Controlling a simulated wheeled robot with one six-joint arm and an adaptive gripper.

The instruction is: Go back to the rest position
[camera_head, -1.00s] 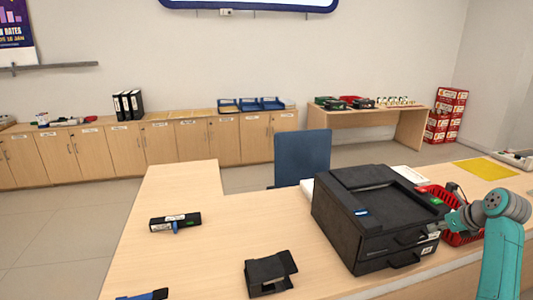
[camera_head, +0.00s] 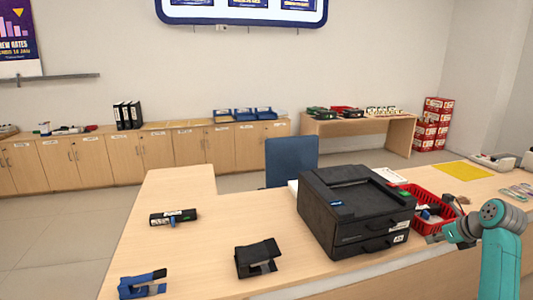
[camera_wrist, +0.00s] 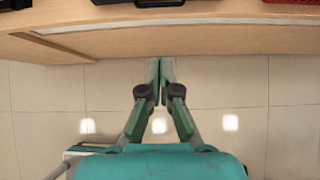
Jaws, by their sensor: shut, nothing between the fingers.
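My gripper (camera_wrist: 160,72) is in the middle of the wrist view, its two green-tipped fingers together with nothing between them. It hangs over the tiled floor, just short of the counter's front edge. In the head view my teal arm is at the lower right, in front of the counter (camera_head: 220,225); the fingertips are hard to make out there.
A black printer (camera_head: 355,215) stands on the counter, with a red basket (camera_head: 450,200) to its right. A black hole punch (camera_head: 257,258), a black stapler-like item (camera_head: 174,217) and a blue stapler (camera_head: 142,284) lie to the left. A blue chair (camera_head: 291,160) stands behind.

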